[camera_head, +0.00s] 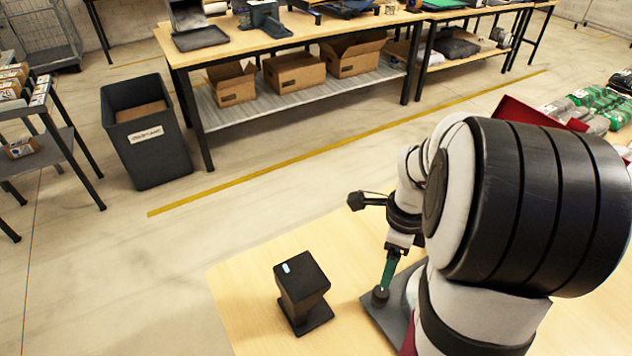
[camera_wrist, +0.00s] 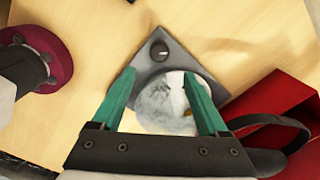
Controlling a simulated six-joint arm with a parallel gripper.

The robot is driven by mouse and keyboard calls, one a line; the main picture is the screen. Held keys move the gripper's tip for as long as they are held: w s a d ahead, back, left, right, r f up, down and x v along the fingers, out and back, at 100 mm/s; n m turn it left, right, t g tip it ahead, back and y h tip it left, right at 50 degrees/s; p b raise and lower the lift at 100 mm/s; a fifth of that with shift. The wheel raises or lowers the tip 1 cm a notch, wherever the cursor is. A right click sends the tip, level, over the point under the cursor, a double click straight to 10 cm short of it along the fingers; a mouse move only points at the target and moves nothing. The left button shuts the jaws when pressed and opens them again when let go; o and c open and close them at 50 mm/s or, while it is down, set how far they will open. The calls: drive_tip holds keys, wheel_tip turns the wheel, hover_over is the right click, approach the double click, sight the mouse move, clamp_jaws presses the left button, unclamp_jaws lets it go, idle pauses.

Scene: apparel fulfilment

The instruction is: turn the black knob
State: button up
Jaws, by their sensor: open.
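The black knob (camera_wrist: 158,49) is a small dark round piece near the corner of a grey plate (camera_wrist: 178,62) on the light wood table. The head view also shows the knob (camera_head: 380,297) at the plate's edge. A pale round disc (camera_wrist: 165,103) with a mottled grey surface lies on the plate beside the knob. My gripper (camera_wrist: 160,76) has green fingers spread apart, with nothing held between them. In the wrist view the knob appears just beyond the fingertips. In the head view a green finger ends just above the knob; I cannot tell whether they touch.
A black device on a stand (camera_head: 302,284) stands on the table left of the knob. A red bin (camera_wrist: 272,110) is at the right in the wrist view. Bare tabletop (camera_head: 240,305) lies around the device. A workbench with cardboard boxes (camera_head: 294,72) stands across the floor.

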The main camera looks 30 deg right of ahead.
sight(382, 291)
wheel_tip(382, 291, down, 11)
drive_tip(key=shift+a+r, duration=0.1)
drive_tip(key=shift+r, duration=0.05)
clamp_jaws()
idle(0.4)
